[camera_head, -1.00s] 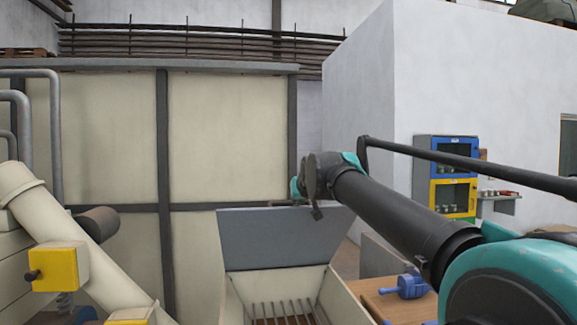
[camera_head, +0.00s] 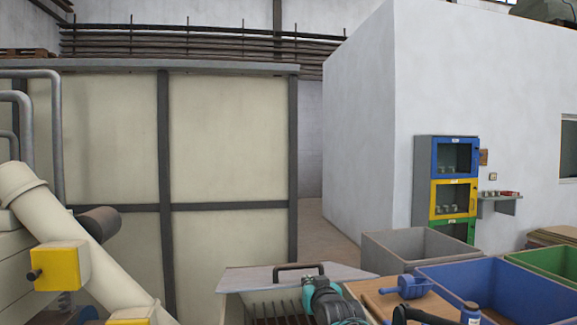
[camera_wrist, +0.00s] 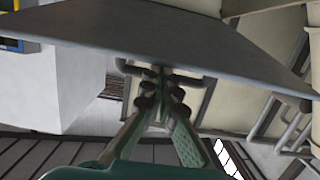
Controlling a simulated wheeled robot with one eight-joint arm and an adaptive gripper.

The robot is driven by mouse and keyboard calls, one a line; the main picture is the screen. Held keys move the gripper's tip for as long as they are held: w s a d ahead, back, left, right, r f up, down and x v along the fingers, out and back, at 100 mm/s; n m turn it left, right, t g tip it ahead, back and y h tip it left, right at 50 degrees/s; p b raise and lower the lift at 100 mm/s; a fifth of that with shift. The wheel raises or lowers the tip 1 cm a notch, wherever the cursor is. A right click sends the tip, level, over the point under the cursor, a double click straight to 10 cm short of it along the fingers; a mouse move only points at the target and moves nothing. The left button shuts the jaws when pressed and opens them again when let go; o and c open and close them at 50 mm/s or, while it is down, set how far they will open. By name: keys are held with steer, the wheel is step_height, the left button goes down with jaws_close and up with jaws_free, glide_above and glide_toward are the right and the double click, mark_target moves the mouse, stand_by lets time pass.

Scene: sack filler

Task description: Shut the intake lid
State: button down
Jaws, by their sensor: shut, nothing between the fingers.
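The intake lid (camera_head: 245,279) is a grey plate with a dark bar handle (camera_head: 298,267) on its upper side. It is tilted forward over the intake, and the bars of the grate (camera_head: 270,308) show below its near edge. In the wrist view the lid (camera_wrist: 190,42) spans the upper part as a broad grey plate. My gripper (camera_wrist: 160,74) is shut and empty, its fingertips close to the lid and the handle; I cannot tell whether they touch. In the head view the teal and black end of my arm stands in front of the lid, and the fingertips are not clear.
Grey (camera_head: 420,247), blue (camera_head: 480,290) and green (camera_head: 553,262) bins stand on the right, with a blue tool (camera_head: 405,287) on the wooden table. A slanted cream pipe (camera_head: 75,245) with a yellow box (camera_head: 62,267) stands on the left.

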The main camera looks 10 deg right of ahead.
step_height(320, 180, down, 10)
steer(key=s, duration=0.2)
steer(key=shift+s, duration=0.2)
stand_by(0.4)
steer(key=shift+f, duration=0.15)
stand_by(0.4)
